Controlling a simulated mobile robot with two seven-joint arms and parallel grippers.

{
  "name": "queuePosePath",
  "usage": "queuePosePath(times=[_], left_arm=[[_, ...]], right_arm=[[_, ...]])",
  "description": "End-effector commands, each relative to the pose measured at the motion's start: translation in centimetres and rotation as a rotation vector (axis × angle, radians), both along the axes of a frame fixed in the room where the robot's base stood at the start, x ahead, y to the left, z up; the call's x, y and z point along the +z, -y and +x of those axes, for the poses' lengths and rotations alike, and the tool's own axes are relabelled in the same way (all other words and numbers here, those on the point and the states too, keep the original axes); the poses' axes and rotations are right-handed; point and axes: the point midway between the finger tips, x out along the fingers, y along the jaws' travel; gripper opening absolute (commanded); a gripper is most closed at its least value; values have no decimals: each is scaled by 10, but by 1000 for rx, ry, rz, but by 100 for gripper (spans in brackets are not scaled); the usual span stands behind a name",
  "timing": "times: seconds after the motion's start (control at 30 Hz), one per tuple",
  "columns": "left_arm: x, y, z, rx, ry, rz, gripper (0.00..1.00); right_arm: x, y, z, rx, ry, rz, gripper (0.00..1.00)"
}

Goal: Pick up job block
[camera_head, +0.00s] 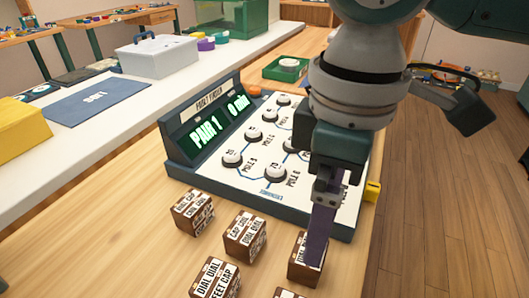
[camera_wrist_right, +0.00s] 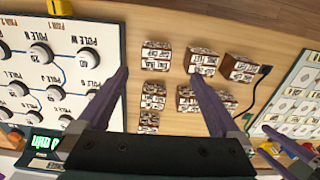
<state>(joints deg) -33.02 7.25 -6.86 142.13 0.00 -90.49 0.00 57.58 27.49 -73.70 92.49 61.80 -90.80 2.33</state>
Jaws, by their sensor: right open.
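Several brown job blocks with white printed labels stand on the wooden table in front of the phone panel. In the head view, one is at the left (camera_head: 193,212), one in the middle (camera_head: 245,236) and one at the right (camera_head: 298,266). My right gripper (camera_head: 320,258) points down over the right block, and its purple finger hides part of it. In the wrist view, the right gripper (camera_wrist_right: 160,77) is open, with blocks (camera_wrist_right: 155,55) seen between and beyond its fingers. My left gripper (camera_wrist_right: 288,148) shows partly at the lower right of the wrist view; its opening is unclear.
The panel (camera_head: 350,212) with several white round knobs and a green "PAIR 1" display stands just behind the blocks. A yellow piece (camera_head: 373,191) sits at its right edge. A white counter with a blue mat (camera_head: 95,100) and grey box (camera_head: 158,57) lies behind.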

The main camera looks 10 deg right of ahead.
Motion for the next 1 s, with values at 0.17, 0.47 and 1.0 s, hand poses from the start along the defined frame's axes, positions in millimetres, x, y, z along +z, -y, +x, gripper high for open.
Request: queuePosePath(times=[0.17,0.47,1.0], left_arm=[[-7,0,-1,1,-3,-1,100],[-16,2,-2,5,-7,-9,100],[-26,3,-2,6,-6,-9,100]], right_arm=[[-24,3,2,-5,-4,-10,100],[-56,1,5,-4,-2,-9,100],[-97,-2,12,-3,-1,-8,100]])
